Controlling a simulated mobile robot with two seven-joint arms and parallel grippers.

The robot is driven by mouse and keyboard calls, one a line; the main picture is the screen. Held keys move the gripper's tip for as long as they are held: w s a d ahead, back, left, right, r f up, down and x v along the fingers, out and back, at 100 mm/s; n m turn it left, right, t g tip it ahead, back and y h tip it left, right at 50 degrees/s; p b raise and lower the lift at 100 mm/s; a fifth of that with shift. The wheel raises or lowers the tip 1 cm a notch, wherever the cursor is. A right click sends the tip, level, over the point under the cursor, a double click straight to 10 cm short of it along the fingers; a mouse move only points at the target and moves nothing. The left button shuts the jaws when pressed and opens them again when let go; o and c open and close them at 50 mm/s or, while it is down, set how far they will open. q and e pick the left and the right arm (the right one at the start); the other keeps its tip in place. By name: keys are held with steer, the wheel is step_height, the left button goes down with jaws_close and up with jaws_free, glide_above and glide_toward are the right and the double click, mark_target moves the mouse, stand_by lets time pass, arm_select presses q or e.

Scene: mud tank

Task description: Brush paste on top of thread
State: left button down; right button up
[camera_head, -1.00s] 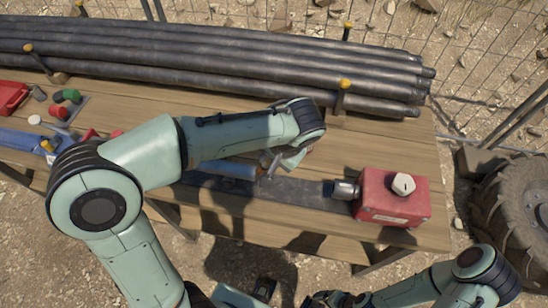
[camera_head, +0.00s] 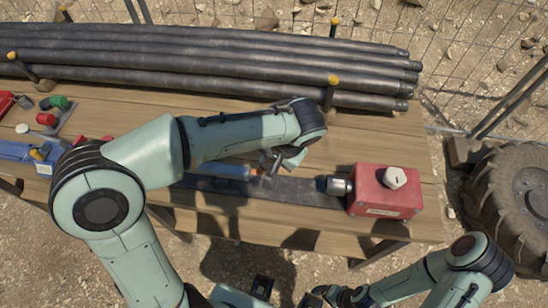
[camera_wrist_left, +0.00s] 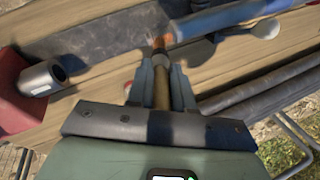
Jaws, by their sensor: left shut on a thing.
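My left gripper (camera_head: 275,163) is shut on a brush (camera_wrist_left: 162,92) with a brown handle and metal collar. It also shows in the left wrist view (camera_wrist_left: 160,85), with the handle between its fingers. The brush points at the end of a blue-grey pipe (camera_head: 228,170) lying along the bench. In the left wrist view the pipe (camera_wrist_left: 225,20) comes in from the right. Its orange-brown end, likely the thread (camera_wrist_left: 160,42), is at the brush tip; I cannot tell whether they touch. My right gripper (camera_head: 318,296) is low at the bottom, its fingers unclear.
A red box (camera_head: 385,192) with a metal socket (camera_head: 338,186) stands at the bench's right end. Long dark pipes (camera_head: 200,65) lie along the back between yellow-topped posts. Red and green tools (camera_head: 52,110) and a blue vise-like object (camera_head: 25,155) are at the left.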

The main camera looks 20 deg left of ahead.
arm_select(q)
steer(key=shift+d+r, duration=0.1)
steer(key=shift+d, duration=0.05)
steer(key=shift+w+d, duration=0.2)
steer(key=shift+d, duration=0.25)
steer(key=shift+s+a, duration=0.15)
steer(key=shift+a, duration=0.3)
stand_by(0.6)
steer(key=shift+r+p, duration=1.85)
steer(key=shift+r, duration=1)
arm_select(e)
steer(key=shift+w+r, duration=0.5)
steer(key=shift+r, duration=0.25)
steer(key=shift+w+r, duration=0.5)
steer(key=shift+r, duration=0.3)
steer(key=shift+w+r, duration=0.5)
steer(key=shift+r, duration=0.25)
